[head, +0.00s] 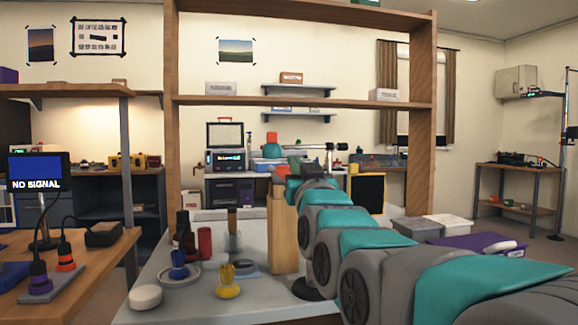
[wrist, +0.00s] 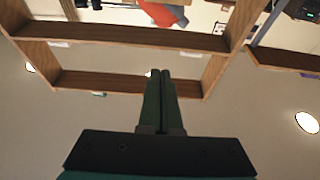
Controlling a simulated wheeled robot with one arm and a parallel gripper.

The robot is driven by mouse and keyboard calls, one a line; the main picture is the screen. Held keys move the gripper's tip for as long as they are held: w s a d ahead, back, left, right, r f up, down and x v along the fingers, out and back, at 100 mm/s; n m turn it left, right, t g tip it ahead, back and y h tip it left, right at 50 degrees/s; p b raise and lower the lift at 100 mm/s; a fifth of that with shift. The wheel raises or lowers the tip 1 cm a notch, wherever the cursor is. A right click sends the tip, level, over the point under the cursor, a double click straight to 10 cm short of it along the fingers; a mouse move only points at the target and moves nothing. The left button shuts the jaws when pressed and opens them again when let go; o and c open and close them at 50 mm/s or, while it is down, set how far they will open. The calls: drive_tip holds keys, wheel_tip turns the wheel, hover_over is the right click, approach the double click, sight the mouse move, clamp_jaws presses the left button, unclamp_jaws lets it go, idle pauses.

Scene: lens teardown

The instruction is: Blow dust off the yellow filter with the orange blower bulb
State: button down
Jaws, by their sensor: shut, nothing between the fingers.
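A yellow piece (head: 227,287) with a round base and upright prongs sits on the grey worktop at the front; I cannot tell if it is the filter. No dust can be made out. A small orange-red object (head: 271,137) shows beyond my arm, and an orange-red shape (wrist: 165,14) shows at the top of the wrist view; I cannot tell if either is the blower bulb. My gripper (wrist: 160,73) has its dark green fingers together with nothing between them. In the head view my gripper (head: 293,165) is at the arm's far end, above the worktop.
A wooden post (head: 284,232) stands close to my arm. A blue pronged piece (head: 178,268), a red cylinder (head: 205,243) and a white disc (head: 145,297) share the worktop (head: 190,306). A wooden shelf frame (head: 300,101) spans above. A side table (head: 95,285) holds cabled devices.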

drive_tip(key=shift+w, duration=0.1)
wheel_tip(320, 180, up, 3)
drive_tip(key=p, duration=0.1)
hover_over(285, 171)
drive_tip(key=shift+s+d+f, duration=0.1)
drive_tip(key=shift+s+f, duration=0.15)
drive_tip(key=shift+f, duration=0.7)
drive_tip(key=shift+s+d+f, duration=0.1)
drive_tip(key=shift+s+f, duration=0.1)
drive_tip(key=shift+f, duration=0.75)
drive_tip(key=shift+f+b, duration=0.55)
drive_tip(key=shift+f, duration=0.5)
